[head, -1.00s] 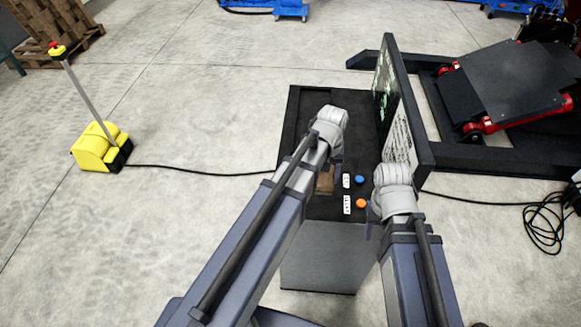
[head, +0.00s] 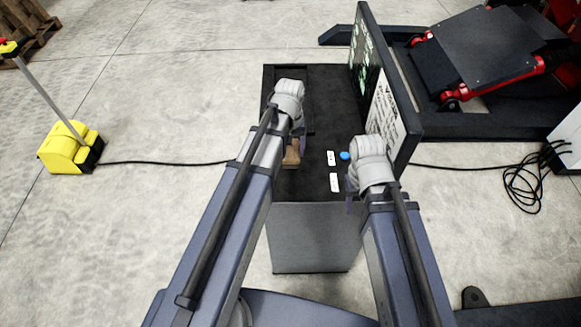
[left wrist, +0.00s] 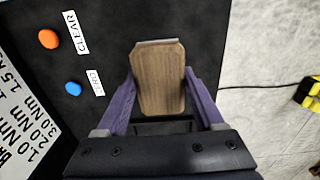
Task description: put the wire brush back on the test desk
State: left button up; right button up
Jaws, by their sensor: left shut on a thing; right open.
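The wire brush shows as a brown wooden block (left wrist: 158,80) between my left gripper's purple fingers (left wrist: 160,95) in the left wrist view. In the head view the brush (head: 291,153) is partly covered by my left gripper (head: 291,140), which is shut on it. The brush is over the left part of the black-topped test desk (head: 335,100); I cannot tell whether it touches the top. The bristles are not visible. My right gripper (head: 354,195) is open near the desk's right front edge, with its fingers mostly hidden.
A blue button (head: 345,155) and white labels (head: 334,182) are on the desk top. An orange button (left wrist: 48,39) shows in the left wrist view. An upright panel (head: 385,95) borders the desk's right side. A yellow pedestal (head: 70,147) stands at left with a floor cable.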

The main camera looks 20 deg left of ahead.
aim_at(291, 149)
pick_arm(q)
jog(key=shift+f+b, duration=2.3)
jog(key=shift+f, duration=0.65)
jog(key=shift+f, duration=0.1)
jog(key=o, duration=1.2)
notch_tip(291, 149, up, 12)
jog(key=p, duration=1.2)
jog(key=shift+r, duration=0.2)
jog(key=s+d+m+y, duration=0.1)
jog(key=s+d+m, duration=0.6)
jog(key=s+d, duration=0.3)
jog(key=s, duration=0.4)
jog(key=shift+d, duration=0.25)
